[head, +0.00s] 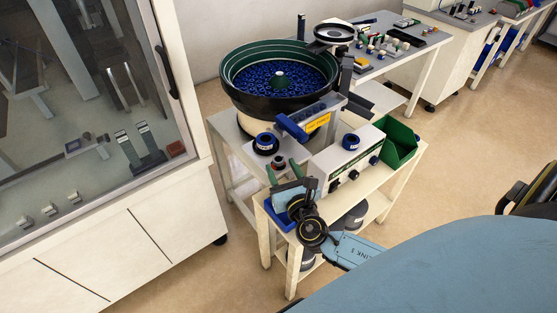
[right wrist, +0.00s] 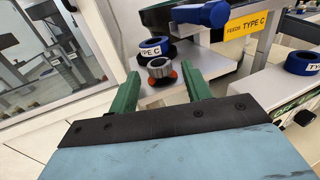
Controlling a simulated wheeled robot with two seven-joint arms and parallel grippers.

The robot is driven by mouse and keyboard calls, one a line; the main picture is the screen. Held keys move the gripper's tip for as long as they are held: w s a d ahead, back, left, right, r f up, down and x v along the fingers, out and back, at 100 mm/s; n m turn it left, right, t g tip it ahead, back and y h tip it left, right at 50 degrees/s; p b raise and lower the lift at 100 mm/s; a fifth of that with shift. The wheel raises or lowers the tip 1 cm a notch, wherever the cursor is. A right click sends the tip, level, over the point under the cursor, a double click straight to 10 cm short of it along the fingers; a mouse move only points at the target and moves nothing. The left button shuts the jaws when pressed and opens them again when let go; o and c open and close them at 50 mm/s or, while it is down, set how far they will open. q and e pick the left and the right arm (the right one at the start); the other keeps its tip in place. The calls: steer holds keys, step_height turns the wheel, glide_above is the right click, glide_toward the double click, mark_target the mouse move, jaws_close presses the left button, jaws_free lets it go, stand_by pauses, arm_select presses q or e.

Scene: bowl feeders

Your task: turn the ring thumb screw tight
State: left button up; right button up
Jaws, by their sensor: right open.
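A round silver knurled piece with an orange-red base, which looks like the ring thumb screw (right wrist: 160,69), stands on the feeder cart's white top in the right wrist view. It also shows small and dark in the head view (head: 278,161). My right gripper (head: 282,171) is open with its green fingers pointing at the screw. In the right wrist view the two fingertips (right wrist: 161,84) stand to the left and right of it, slightly nearer the camera. I see no contact. My left gripper is not in view.
A dark-blue ring labelled TYPE C (right wrist: 153,49) stands just behind the screw. A white control box (head: 340,165) with another blue ring (head: 351,142) and a green bin (head: 399,145) stand right.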

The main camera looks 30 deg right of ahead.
mark_target(280, 166)
steer(key=shift+x, duration=1.7)
steer(key=c, duration=0.9)
